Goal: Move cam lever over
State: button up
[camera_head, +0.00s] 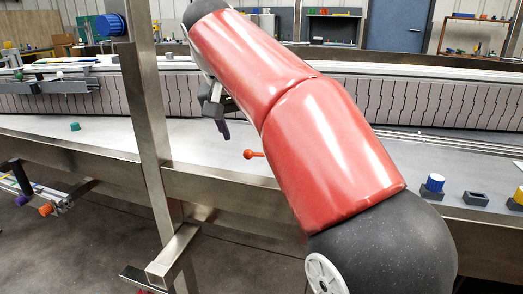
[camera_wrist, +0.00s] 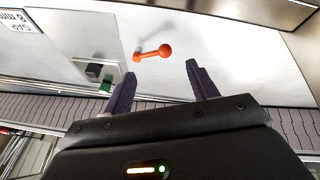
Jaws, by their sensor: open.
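The cam lever (camera_wrist: 151,53) is orange-red with a round ball knob at one end and a smaller pivot end. In the wrist view it lies just beyond the fingertips, roughly across the gap between them. In the head view the lever (camera_head: 254,154) shows only in part beside my red arm, which may hide the rest. My gripper (camera_wrist: 156,78) is open with two dark purple fingers, nothing between them, and apart from the lever. In the head view my gripper (camera_head: 222,126) shows partly behind the arm, up and left of the knob.
A steel post (camera_head: 148,125) stands left of my arm. A conveyor (camera_head: 430,102) runs behind.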

aim_at(250, 152)
jog(key=b+x, duration=0.2)
jog(key=x, duration=0.5)
jog(key=shift+f, duration=0.15)
grip_shut()
